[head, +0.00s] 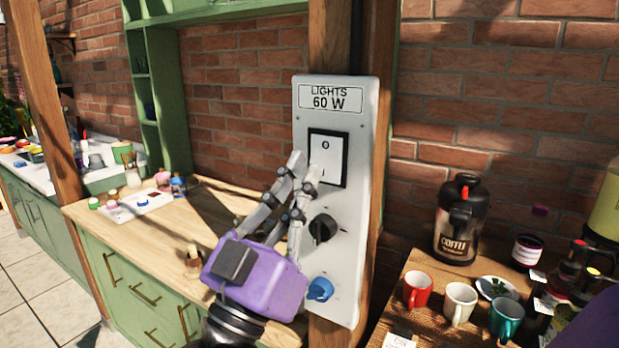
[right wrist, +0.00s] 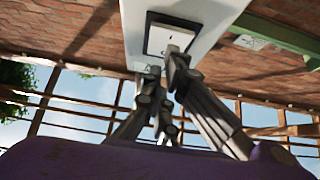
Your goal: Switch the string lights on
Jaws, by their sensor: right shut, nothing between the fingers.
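A white panel (head: 349,215) labelled "LIGHTS 60 W" is fixed to a wooden post. It carries a white rocker switch (head: 327,153) in a black frame, a black knob (head: 323,228) below it and a blue knob (head: 320,289) at the bottom. My right gripper (head: 304,172), with a purple body, is shut and empty, its fingertips at the lower left part of the rocker. The right wrist view shows the switch (right wrist: 170,38) just past the fingertips (right wrist: 163,68); I cannot tell if they touch it. My left gripper is not in view.
A wooden counter (head: 150,232) with green drawers runs left of the panel. At right, a table (head: 410,335) holds a coffee flask (head: 461,220), a red mug (head: 418,289), a cream mug (head: 459,302) and a teal mug (head: 506,318). A brick wall (head: 235,120) stands behind.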

